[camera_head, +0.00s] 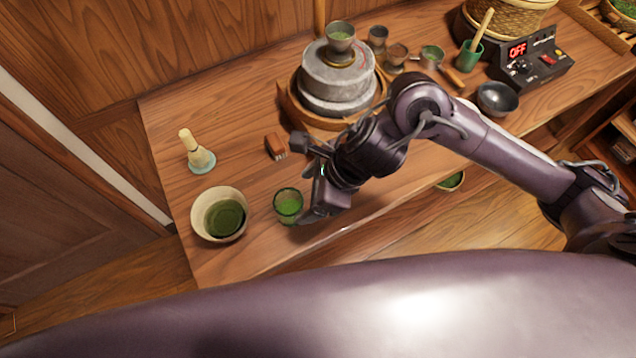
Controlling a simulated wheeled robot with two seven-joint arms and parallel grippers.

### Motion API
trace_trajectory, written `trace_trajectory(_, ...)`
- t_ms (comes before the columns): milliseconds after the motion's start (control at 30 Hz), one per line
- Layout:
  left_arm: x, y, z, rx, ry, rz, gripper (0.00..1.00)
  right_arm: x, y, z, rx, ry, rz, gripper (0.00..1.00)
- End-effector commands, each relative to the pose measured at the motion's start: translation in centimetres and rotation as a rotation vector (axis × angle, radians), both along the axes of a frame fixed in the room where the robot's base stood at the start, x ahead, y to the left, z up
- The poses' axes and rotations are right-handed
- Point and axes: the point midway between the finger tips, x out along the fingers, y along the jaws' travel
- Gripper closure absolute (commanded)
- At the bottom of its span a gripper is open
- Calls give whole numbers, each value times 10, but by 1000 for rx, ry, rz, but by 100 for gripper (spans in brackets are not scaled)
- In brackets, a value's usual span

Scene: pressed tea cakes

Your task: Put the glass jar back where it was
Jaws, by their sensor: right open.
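The glass jar (288,204), a small clear vessel with green contents, stands upright on the wooden table near its front left edge. My right gripper (309,192) is open just to the right of the jar, with its arm reaching in from the right. One finger is close to the jar's right side; I cannot tell whether it touches. My left gripper is not in view.
A bowl of green tea (224,218) stands left of the jar, and a whisk on a holder (198,155) behind it. A stone mill (337,78) stands farther back. The front table edge is close.

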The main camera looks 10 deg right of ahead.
Motion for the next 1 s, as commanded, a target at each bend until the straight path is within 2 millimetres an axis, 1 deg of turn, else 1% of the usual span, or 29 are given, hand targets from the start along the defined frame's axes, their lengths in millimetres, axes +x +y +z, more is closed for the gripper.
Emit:
trace_trajectory(33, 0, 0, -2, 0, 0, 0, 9, 0, -5, 8, -1, -7, 0, 25)
trace_trajectory(133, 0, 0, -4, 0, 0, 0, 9, -2, -12, 21, 0, -5, 1, 25)
trace_trajectory(300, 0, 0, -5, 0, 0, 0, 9, -5, -18, 32, -1, -1, 0, 25)
trace_trajectory(1000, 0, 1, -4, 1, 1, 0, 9, -5, -18, 33, 0, 0, -1, 25)
